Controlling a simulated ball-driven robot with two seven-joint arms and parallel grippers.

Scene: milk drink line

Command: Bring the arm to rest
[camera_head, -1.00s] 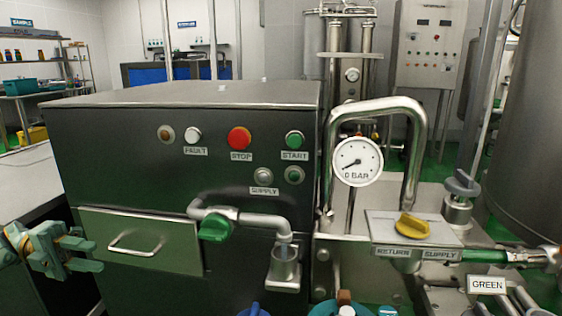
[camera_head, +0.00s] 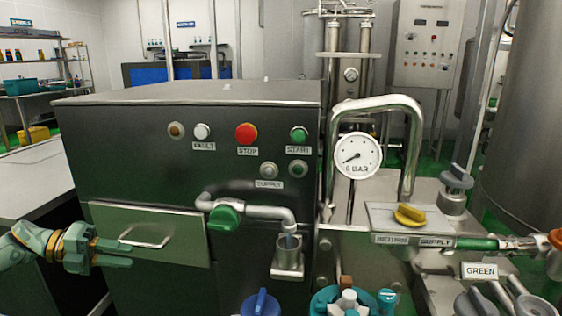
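My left gripper (camera_head: 118,253) is at the left, in front of the closed metal drawer (camera_head: 150,236) of the dark machine (camera_head: 120,160). Its fingers point right towards the drawer's handle. I see nothing held, but the gap between the fingers is too small to judge. My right gripper is not in view.
The machine front carries a red stop button (camera_head: 246,134), a green start button (camera_head: 299,135) and a green-handled tap (camera_head: 224,219) above a metal cup (camera_head: 288,256). A gauge (camera_head: 357,155) reads near zero. A yellow valve handle (camera_head: 410,215) stands right. Blue and teal knobs (camera_head: 260,304) line the bottom edge.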

